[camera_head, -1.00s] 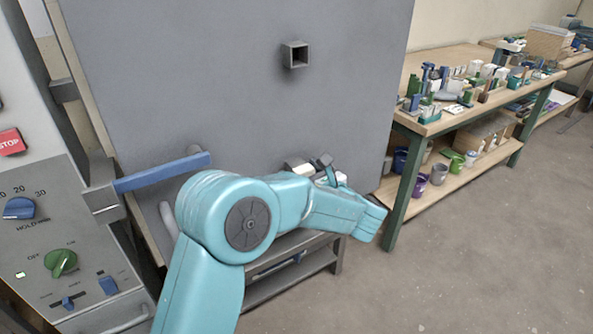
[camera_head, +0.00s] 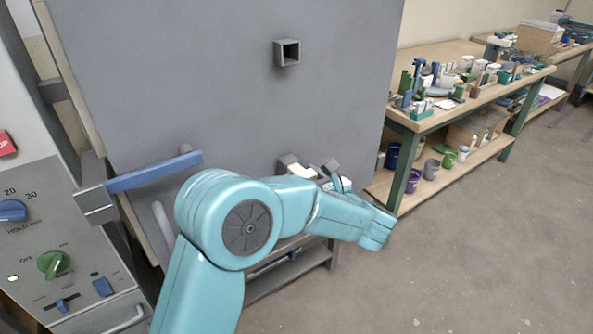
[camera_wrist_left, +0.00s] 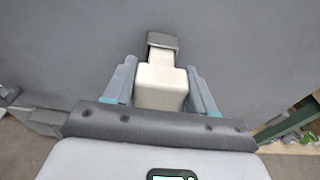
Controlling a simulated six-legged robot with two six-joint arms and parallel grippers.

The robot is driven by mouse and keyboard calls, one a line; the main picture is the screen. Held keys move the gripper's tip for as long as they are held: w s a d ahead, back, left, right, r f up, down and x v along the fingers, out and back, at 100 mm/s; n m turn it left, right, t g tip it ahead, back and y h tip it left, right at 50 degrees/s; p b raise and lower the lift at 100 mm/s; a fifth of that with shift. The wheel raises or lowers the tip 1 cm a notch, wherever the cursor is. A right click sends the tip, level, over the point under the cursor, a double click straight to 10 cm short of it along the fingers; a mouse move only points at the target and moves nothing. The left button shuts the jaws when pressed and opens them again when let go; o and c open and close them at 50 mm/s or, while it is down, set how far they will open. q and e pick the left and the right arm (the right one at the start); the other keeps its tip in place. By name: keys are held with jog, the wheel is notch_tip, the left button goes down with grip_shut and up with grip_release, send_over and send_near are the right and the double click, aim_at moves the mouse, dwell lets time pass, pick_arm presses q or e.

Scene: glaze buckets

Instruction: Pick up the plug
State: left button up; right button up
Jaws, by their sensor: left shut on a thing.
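The plug is a cream block with a narrower neck, in the middle of the left wrist view (camera_wrist_left: 162,86). In the head view it is a small pale piece (camera_head: 302,172) in front of the grey panel. My left gripper (camera_head: 322,172) is shut on the plug, with one finger on each side of it, as the left wrist view shows. The plug's narrow end meets a grey square tube (camera_wrist_left: 163,41) on the panel; how far it sits inside is hidden. My left forearm covers part of the head view. My right gripper is not in view.
The large grey panel (camera_head: 220,90) has an open square tube (camera_head: 287,52) higher up. A blue-handled bar (camera_head: 153,172) and a control box (camera_head: 40,230) stand at the left. A cluttered workbench (camera_head: 425,122) is at the right, with clear floor (camera_head: 480,265) before it.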

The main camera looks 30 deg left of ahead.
pick_arm(q)
jog(key=f+v, duration=0.2)
jog(key=v, duration=1.2)
jog(key=shift+d, duration=0.2)
jog(key=shift+s+f, duration=0.1)
jog(key=shift+s, duration=0.05)
jog(key=f+p+v, duration=0.1)
jog(key=p+v, duration=0.1)
jog(key=v, duration=0.6)
jog(key=shift+s+d+f, duration=0.15)
jog(key=shift+d, duration=0.1)
